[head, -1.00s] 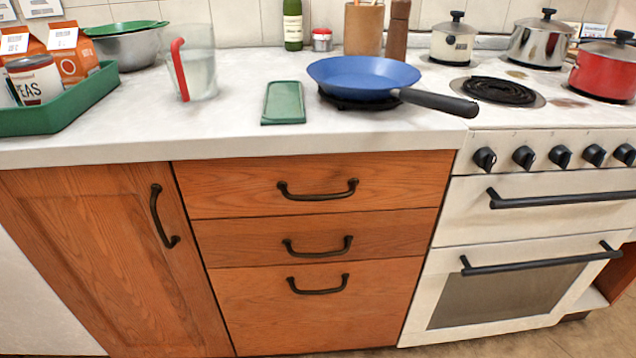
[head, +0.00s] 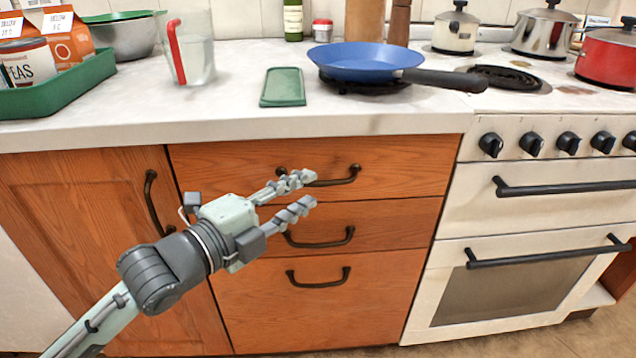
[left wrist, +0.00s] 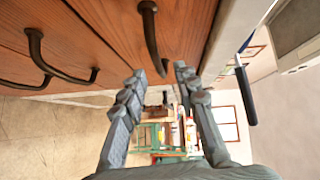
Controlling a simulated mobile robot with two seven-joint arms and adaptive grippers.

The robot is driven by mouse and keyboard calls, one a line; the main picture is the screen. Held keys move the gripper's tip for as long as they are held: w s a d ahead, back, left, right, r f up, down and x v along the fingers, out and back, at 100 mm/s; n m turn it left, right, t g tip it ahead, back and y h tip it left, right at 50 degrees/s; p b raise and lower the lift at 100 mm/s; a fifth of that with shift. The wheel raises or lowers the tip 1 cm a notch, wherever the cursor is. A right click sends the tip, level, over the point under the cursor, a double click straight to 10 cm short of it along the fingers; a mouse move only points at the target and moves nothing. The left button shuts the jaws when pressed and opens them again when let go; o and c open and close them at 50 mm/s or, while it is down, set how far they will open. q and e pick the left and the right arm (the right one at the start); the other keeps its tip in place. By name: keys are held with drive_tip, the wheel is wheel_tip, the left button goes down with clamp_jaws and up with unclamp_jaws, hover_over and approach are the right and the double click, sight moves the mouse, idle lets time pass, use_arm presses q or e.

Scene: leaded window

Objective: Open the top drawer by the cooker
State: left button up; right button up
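The top drawer (head: 400,165) is shut, a wooden front under the counter left of the cooker (head: 535,230). Its dark bar handle (head: 345,179) shows in the head view, with its left part near or behind my left gripper's upper finger. My left gripper (head: 304,193) is open and empty, its fingers pointing right across the drawer fronts. In the left wrist view, my left gripper (left wrist: 160,72) has its fingers apart, and the top handle (left wrist: 151,38) ends near one fingertip. I cannot tell whether they touch. My right gripper is not in view.
Two lower drawers have similar handles, the middle one (head: 325,243) and the bottom one (head: 318,284). A cupboard handle (head: 153,205) stands at the left. On the counter, the blue pan's handle (head: 445,80) reaches over the cooker's edge. A green tray (head: 65,92) stands at the left.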

sight(315, 186)
use_arm(q)
drive_tip(key=shift+x, duration=2.3)
drive_tip(key=shift+c, duration=0.4)
clamp_jaws()
